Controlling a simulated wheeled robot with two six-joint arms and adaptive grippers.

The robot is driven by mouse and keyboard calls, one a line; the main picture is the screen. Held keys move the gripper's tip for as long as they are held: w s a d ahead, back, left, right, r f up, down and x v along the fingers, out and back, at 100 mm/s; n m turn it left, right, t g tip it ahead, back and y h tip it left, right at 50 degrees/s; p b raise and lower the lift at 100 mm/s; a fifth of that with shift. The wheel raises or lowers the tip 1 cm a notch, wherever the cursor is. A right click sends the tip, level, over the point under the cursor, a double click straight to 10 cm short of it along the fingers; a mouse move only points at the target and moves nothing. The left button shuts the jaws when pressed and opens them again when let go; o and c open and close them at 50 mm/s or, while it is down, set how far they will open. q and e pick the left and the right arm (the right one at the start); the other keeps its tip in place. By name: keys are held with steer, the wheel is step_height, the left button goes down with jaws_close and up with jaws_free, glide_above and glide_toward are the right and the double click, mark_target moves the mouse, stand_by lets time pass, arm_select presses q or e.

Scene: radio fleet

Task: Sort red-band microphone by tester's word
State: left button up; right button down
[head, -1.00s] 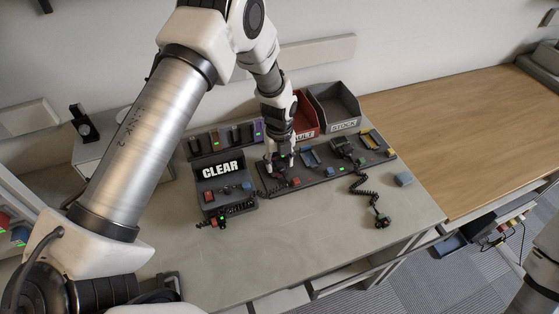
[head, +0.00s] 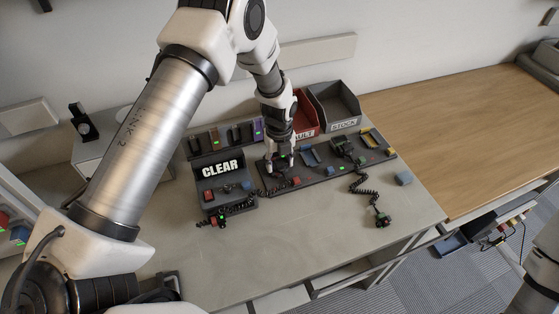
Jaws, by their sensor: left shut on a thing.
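The tester (head: 222,168) shows the word CLEAR in white on its black panel. A small microphone (head: 221,219) with red and green spots hangs on a coiled cord at the tester's front; I cannot tell its band for sure. A similar microphone (head: 382,221) lies at the end of a coiled cord at the right. My left gripper (head: 280,165) points down at the left end of the dark rack (head: 325,174). It is shut on a dark thing there, mostly hidden by the fingers. My right gripper is out of view.
A red bin (head: 304,128) marked as FAULT, partly covered by my arm, and a grey STOCK bin (head: 336,106) stand behind the rack. The table front (head: 300,245) is clear.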

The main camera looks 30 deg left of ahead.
mark_target(280, 162)
arm_select(q)
steer(key=shift+f+b, duration=0.55)
steer(key=shift+f, duration=0.4)
steer(key=o, duration=1.2)
steer(key=shift+c, duration=0.2)
step_height(280, 162, up, 12)
